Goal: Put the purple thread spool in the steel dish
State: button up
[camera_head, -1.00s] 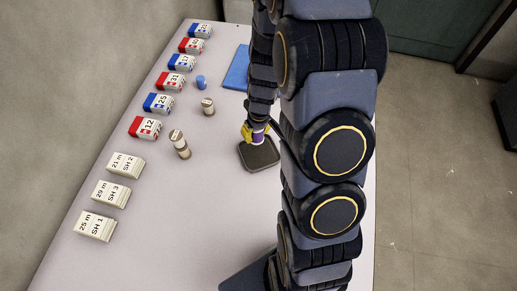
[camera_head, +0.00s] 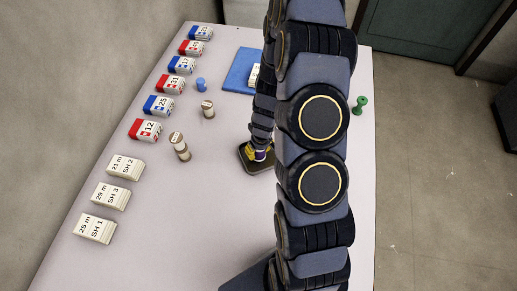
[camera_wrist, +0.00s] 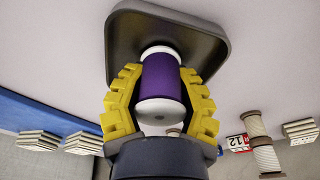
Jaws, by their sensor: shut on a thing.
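The purple thread spool (camera_wrist: 161,77), with white ends, is between the yellow fingers of my gripper (camera_wrist: 160,92) in the wrist view. My gripper is shut on it. The dark grey, rounded-square steel dish (camera_wrist: 208,42) lies just beyond the spool's far end in that view. In the head view, my gripper (camera_head: 258,153) is over the dish (camera_head: 247,165), with a bit of the purple spool (camera_head: 261,156) showing. My arm hides the dish's right side. I cannot tell whether the spool touches the dish floor.
Several red, blue and white boxes stand along the table's left edge, with white card stacks (camera_head: 95,228) nearer. A blue mat (camera_head: 238,72) lies behind; a green spool (camera_head: 360,105) stands right.

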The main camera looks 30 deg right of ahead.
jog(key=o, duration=0.9)
jog(key=shift+f, duration=0.15)
jog(key=shift+c, duration=0.2)
jog(key=r, duration=0.4)
jog(key=s+r, duration=0.1)
jog(key=r, duration=0.7)
jog(key=shift+s, duration=0.35)
jog(key=s+a+r+g, duration=0.1)
jog(key=s+a+r, duration=0.5)
jog(key=s+r, duration=0.3)
jog(key=s+a+r+g, duration=0.2)
jog(key=s+a+r, duration=0.4)
jog(key=s+r, duration=0.2)
jog(key=shift+s+r, duration=0.4)
jog(key=shift+s, duration=0.1)
